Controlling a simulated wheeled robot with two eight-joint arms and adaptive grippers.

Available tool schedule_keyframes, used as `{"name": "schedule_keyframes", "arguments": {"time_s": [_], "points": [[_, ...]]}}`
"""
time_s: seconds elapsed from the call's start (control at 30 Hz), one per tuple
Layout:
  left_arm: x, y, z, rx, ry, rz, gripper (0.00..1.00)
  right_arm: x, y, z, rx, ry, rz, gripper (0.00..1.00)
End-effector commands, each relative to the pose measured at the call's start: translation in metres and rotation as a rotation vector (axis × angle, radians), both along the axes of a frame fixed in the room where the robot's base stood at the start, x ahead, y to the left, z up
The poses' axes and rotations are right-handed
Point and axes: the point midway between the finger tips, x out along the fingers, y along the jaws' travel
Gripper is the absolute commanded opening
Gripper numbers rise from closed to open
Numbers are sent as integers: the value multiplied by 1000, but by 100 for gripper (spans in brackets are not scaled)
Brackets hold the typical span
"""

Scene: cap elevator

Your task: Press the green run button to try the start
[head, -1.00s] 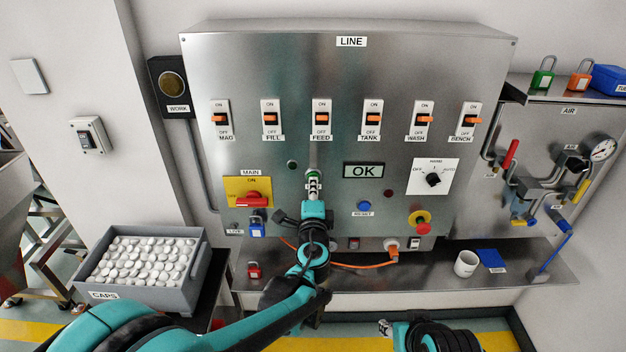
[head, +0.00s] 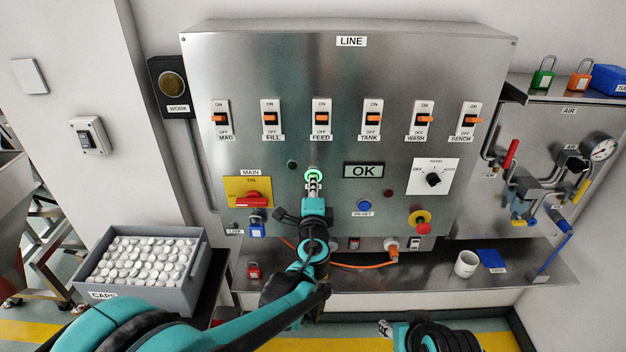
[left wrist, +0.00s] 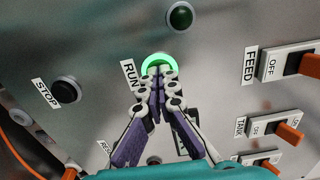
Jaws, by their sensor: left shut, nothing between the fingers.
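The green run button (head: 314,174) glows bright on the steel LINE panel. It also glows in the left wrist view (left wrist: 158,60), beside the RUN label. My left gripper (head: 314,184) is shut and empty, just below the button in the head view. In the left wrist view its closed fingertips (left wrist: 160,72) overlap the lower part of the button. I cannot tell whether they touch it. My right gripper (head: 385,328) is low at the bottom of the head view, far from the panel, and its jaws are too small to judge.
A black STOP button (left wrist: 65,90) and a dark green lamp (left wrist: 180,15) are near the run button. The display (head: 363,171) reads OK. A red emergency knob (head: 423,228) is at lower right. A mug (head: 466,263) stands on the shelf and a caps bin (head: 200,290) at left.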

Motion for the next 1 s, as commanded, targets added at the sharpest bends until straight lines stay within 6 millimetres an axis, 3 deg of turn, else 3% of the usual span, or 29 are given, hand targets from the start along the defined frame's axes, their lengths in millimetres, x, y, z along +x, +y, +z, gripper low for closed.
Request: {"name": "schedule_keyframes", "arguments": {"time_s": [0.7,1.0], "points": [[-50,0,0,0,0,0,0,0,0,3,0,0,0,40],[-54,0,0,0,0,0,0,0,0,3,0,0,0,40]]}}
